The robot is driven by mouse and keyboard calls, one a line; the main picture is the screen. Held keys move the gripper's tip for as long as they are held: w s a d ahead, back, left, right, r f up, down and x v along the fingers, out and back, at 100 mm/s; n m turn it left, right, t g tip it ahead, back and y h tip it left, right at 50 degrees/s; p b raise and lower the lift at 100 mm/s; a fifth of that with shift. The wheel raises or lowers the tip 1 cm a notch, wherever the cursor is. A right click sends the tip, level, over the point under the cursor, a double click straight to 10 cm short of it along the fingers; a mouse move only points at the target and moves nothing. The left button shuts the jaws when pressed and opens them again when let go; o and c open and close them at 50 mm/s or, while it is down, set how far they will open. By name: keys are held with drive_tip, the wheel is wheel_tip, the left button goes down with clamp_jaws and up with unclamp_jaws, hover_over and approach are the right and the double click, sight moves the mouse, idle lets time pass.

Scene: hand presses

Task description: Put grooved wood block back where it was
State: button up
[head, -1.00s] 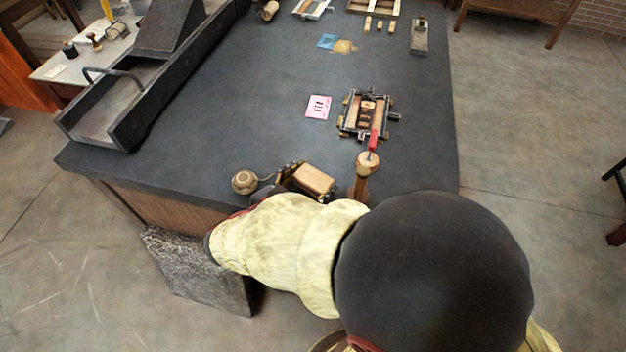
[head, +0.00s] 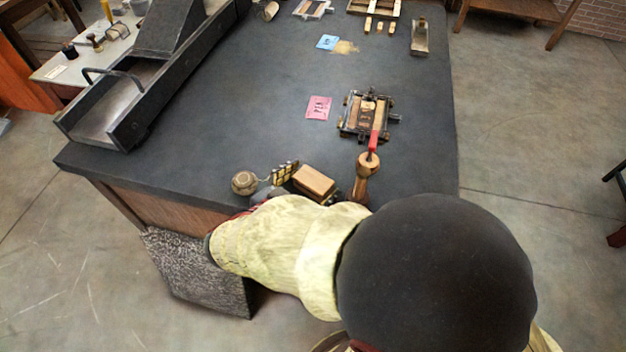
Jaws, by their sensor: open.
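A wood block (head: 316,181) with a pale brown top lies at the front edge of the table (head: 240,110); I take it to be the grooved block, though its grooves are too small to make out. My gripper (head: 284,189) is at the front edge, at the block's left side, mostly hidden behind my pale sleeved arm. It is open, and the block looks free of it. I cannot tell whether they touch. A small dark and yellow striped piece (head: 284,172) lies just left of the block.
A round wooden knob (head: 245,182) stands left of the gripper. A turned wooden handle (head: 362,180) stands close right of the block. Behind are a small press (head: 367,115) with a red grip and a pink card (head: 319,107). The table's left middle is clear.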

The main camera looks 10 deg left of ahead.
drive_tip(key=shift+s+a+r, duration=0.1)
drive_tip(key=shift+s+r, duration=0.05)
drive_tip(key=shift+r, duration=0.15)
drive_tip(key=p+v, duration=0.3)
drive_tip(key=v, duration=0.8)
drive_tip(key=shift+s, duration=0.3)
drive_tip(key=shift+s+a, duration=0.1)
drive_tip(key=shift+a, duration=0.05)
